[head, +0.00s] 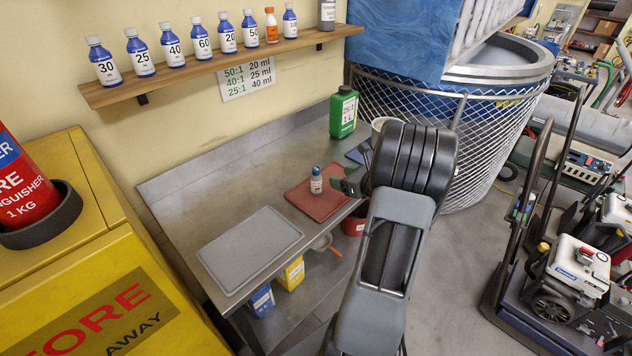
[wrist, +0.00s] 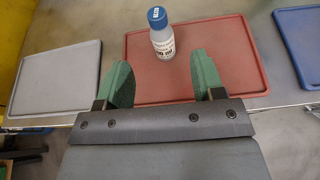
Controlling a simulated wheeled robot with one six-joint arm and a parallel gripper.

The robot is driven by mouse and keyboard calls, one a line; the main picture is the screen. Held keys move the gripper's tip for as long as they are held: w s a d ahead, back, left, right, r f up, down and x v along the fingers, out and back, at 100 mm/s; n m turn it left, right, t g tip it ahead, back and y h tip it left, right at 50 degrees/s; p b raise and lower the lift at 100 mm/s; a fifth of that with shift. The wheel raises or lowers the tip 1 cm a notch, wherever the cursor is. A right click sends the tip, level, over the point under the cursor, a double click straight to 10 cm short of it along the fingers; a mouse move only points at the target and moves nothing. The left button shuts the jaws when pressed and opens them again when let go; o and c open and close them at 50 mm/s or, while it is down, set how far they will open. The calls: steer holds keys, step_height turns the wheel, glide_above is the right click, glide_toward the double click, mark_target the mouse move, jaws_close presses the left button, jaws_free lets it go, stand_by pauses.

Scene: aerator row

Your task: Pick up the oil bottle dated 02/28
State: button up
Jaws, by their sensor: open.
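A small bottle (head: 316,181) with a blue cap and a white label stands upright on the red mat on the metal bench. The wrist view shows it too (wrist: 162,38), with dark print on its label too small to read as a date. My gripper (wrist: 159,72) is open, its two green fingers apart and empty. The bottle stands just beyond the fingertips, roughly in line with the gap between them. In the head view my gripper (head: 350,183) is just right of the bottle, partly hidden by my arm.
The red mat (head: 330,206) lies between a grey board (head: 248,248) and a blue one (wrist: 302,40). A green jug (head: 343,113) stands at the back. Several numbered blue bottles line the wall shelf (head: 220,62). A mesh-sided tank (head: 475,110) stands right of the bench.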

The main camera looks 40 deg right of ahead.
mark_target(319, 172)
steer(key=x, duration=0.6)
steer(key=shift+w+a+f+p, duration=0.1)
steer(key=shift+w+p, duration=0.15)
steer(key=shift+p, duration=0.15)
steer(key=shift+p+x, duration=0.95)
steer(key=shift+x, duration=1.7)
steer(key=shift+a, duration=0.1)
steer(key=c, duration=1)
